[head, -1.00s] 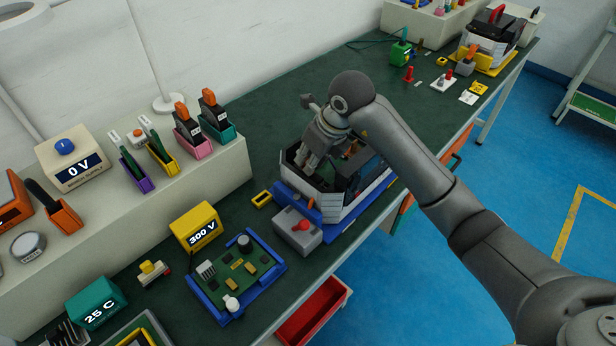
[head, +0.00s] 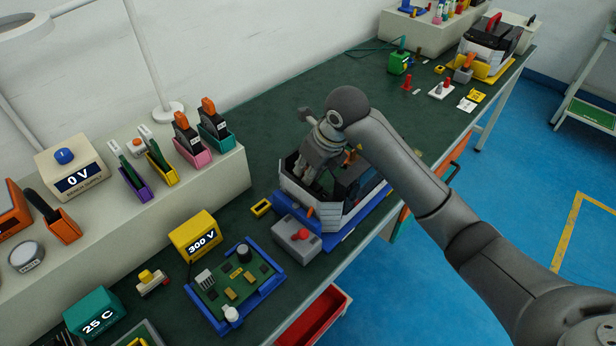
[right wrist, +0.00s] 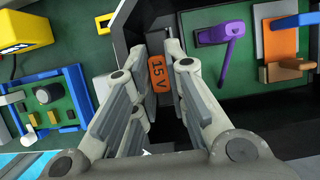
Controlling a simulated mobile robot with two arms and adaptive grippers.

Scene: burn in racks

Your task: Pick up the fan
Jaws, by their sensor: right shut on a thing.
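My right gripper (head: 312,178) reaches down into an open white-walled case (head: 328,216) on the green bench. In the right wrist view my right gripper (right wrist: 160,50) has its fingers close together on a dark part with an orange voltage label (right wrist: 158,76). I cannot tell whether this dark part is the fan, as the fingers hide most of it. The part is still within the case walls. My left gripper is not in view.
The case stands on a blue base (head: 375,212) near the bench's front edge. A grey box with a red knob (head: 297,238), a green circuit board (head: 235,283) and a yellow 300 V meter (head: 195,236) stand close by. The bench (head: 290,110) behind the case is clear.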

